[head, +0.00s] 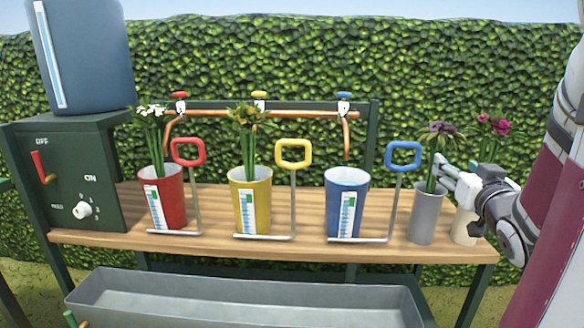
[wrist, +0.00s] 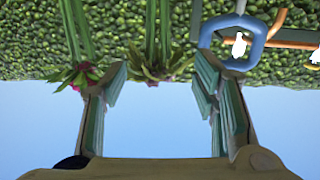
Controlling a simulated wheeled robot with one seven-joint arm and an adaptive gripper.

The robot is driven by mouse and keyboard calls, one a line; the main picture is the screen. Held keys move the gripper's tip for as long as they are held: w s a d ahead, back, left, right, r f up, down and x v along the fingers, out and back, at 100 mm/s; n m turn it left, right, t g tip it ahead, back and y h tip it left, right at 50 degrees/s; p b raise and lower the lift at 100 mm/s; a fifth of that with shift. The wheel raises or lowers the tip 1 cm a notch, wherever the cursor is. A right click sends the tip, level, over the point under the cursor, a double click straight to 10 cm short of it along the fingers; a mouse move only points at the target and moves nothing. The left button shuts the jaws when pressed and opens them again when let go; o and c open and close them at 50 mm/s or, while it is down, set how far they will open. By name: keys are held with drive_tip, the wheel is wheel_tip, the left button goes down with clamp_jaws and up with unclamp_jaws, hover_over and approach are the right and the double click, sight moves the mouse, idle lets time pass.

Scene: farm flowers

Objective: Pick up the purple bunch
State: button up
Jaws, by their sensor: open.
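The purple bunch (head: 441,135) stands upright in a grey cup (head: 424,213) toward the right end of the bench, its green stems rising out of the cup. My gripper (head: 445,172) is open at stem height, close to the right of the stems in the head view. The wrist view is upside down. There the purple bunch (wrist: 152,70) shows between the open fingers of my gripper (wrist: 160,88), nearer the left finger. I cannot tell whether the stems lie between the fingertips or just beyond them.
A magenta bunch (head: 494,124) stands in a cream cup (head: 465,222) just right, partly behind my gripper. A blue cup (head: 346,203) with a blue handle (head: 403,155) stands left. Yellow (head: 250,200) and red (head: 166,200) cups hold flowers. A grey trough (head: 240,300) lies in front.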

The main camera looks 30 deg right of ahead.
sight(442, 152)
drive_tip(key=shift+p+x, duration=2.25)
drive_tip(key=shift+p, duration=1.85)
drive_tip(key=shift+b+x, duration=0.9)
drive_tip(key=shift+x, duration=3.15)
drive_tip(key=shift+s+d, duration=0.1)
drive_tip(key=shift+d, duration=0.05)
clamp_jaws()
